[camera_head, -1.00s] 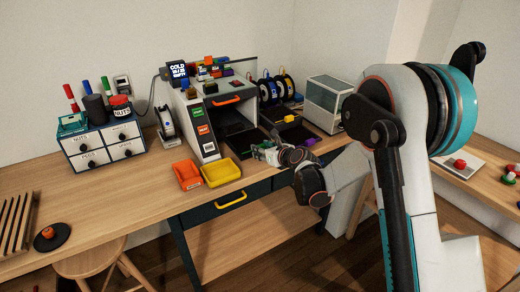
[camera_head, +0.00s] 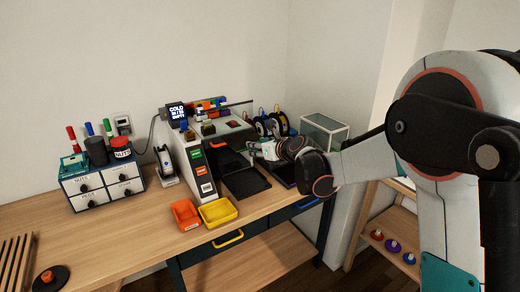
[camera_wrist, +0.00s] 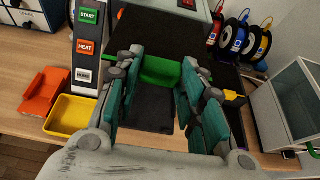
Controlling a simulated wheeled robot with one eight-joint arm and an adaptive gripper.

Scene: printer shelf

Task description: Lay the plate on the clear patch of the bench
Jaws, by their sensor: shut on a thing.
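The dark plate (camera_head: 246,184) shows in the head view in front of the printer opening, behind and right of the yellow bin. In the wrist view the plate (camera_wrist: 152,108) lies between and below the fingers, with a green tab (camera_wrist: 162,72) at its far end. My gripper (camera_wrist: 158,82) is shut on the plate at this green tab. In the head view my gripper (camera_head: 256,149) is in front of the printer (camera_head: 190,160), and its fingers hide the tab. I cannot tell how far the plate is above the bench (camera_head: 120,225).
Yellow bin (camera_head: 218,212) and orange bin (camera_head: 186,214) stand close at the left. Spools (camera_head: 280,123) and a clear-sided box (camera_head: 325,132) stand at the back right. A drawer cabinet (camera_head: 102,187) is farther left.

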